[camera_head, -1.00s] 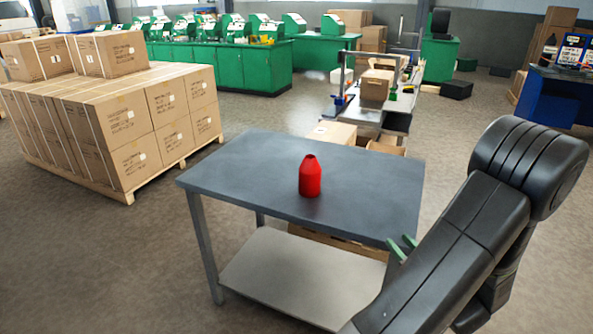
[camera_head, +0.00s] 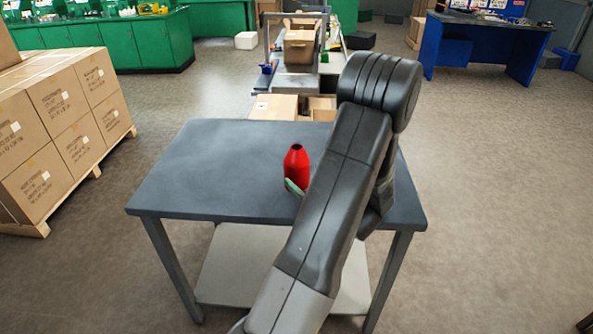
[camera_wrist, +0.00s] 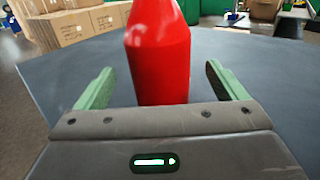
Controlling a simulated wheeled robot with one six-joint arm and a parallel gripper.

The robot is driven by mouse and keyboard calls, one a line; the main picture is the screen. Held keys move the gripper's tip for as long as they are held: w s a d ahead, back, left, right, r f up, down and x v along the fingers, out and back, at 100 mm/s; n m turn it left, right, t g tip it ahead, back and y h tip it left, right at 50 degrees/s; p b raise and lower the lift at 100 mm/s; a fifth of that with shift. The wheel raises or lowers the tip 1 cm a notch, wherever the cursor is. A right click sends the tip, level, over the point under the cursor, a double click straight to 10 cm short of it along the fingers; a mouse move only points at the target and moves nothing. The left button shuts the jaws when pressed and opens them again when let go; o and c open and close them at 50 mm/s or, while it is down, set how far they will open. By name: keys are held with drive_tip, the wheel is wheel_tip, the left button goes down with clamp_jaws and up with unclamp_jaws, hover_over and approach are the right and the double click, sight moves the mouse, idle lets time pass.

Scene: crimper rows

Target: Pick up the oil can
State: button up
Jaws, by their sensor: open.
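The red oil can (camera_head: 297,166) stands upright on the grey table (camera_head: 200,185), partly behind my arm in the head view. In the wrist view the can (camera_wrist: 158,58) is between and just beyond the two green fingers. My gripper (camera_wrist: 155,85) is open, with a gap on each side of the can. In the head view only one green fingertip of my gripper (camera_head: 293,187) shows, beside the can's lower part. The rest of the gripper is hidden by my arm. The can's top is cut off in the wrist view.
Stacked cartons on a pallet (camera_head: 60,130) stand left of the table. A blue desk (camera_head: 480,45) is at the back right. The tabletop around the can is bare, and the floor at right is clear.

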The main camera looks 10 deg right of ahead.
drive_tip(key=x, duration=0.5)
drive_tip(key=shift+p, duration=0.35)
drive_tip(key=c, duration=1.2)
drive_tip(key=shift+r, duration=0.1)
